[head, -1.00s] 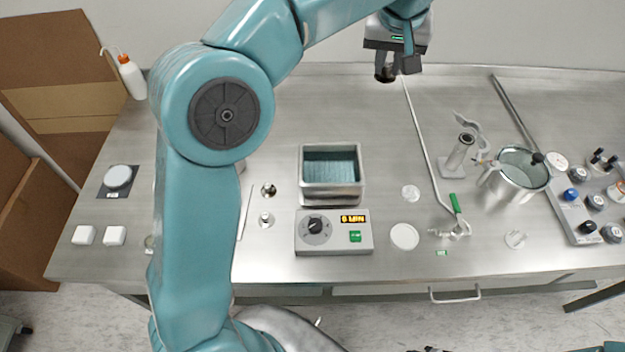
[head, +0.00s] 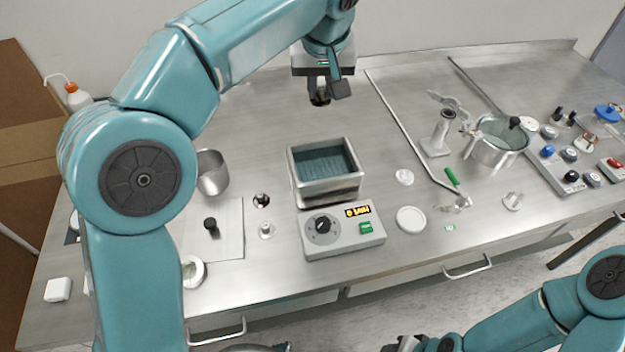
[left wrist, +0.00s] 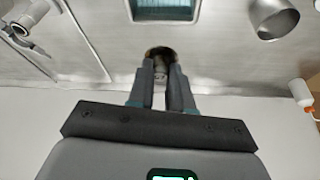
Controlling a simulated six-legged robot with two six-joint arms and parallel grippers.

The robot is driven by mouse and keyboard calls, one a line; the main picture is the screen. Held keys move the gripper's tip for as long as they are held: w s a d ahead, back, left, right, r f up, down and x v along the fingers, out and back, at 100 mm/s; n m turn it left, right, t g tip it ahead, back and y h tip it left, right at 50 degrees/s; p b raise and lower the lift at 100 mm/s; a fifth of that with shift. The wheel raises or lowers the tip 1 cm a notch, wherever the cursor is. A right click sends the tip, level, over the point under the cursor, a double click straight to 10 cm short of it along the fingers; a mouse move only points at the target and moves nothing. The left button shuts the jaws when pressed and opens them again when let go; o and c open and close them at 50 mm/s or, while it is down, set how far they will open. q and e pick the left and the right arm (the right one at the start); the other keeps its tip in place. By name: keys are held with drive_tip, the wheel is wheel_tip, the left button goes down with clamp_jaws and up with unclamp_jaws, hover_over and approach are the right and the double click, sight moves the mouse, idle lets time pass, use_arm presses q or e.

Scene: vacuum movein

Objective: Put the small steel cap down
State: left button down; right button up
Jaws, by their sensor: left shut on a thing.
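My left gripper (head: 320,98) is shut on the small steel cap, high over the bench behind the open-topped bath. In the left wrist view the cap (left wrist: 160,58) shows as a dark, round-rimmed piece between the two fingertips (left wrist: 161,75); the fingers hide part of it. In the head view it is small and dark. The steel bench top (head: 260,130) lies below, apart from the cap.
The square bath (head: 325,192) stands mid-bench behind a timer box (head: 343,231). Small steel fittings (head: 266,230) stand left of it, near a steel beaker (head: 212,178) and a white sheet. A steel pot (head: 497,150) and valve panel are at right. Bench behind the bath is partly clear.

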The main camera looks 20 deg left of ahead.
use_arm(q)
drive_tip(key=shift+s+d+f+b, duration=0.1)
drive_tip(key=shift+d+f+b, duration=0.2)
drive_tip(key=shift+d+f, duration=0.15)
drive_tip(key=b, duration=0.3)
hover_over(323, 173)
drive_tip(key=s, duration=0.1)
drive_tip(key=f, duration=1.5)
drive_tip(key=shift+s+d+f, duration=0.1)
drive_tip(key=shift+d, duration=0.1)
drive_tip(key=shift+f, duration=2.4)
drive_tip(key=shift+f+b, duration=0.15)
drive_tip(key=shift+b, duration=0.3)
drive_tip(key=c, duration=1)
unclamp_jaws()
drive_tip(key=shift+c, duration=0.2)
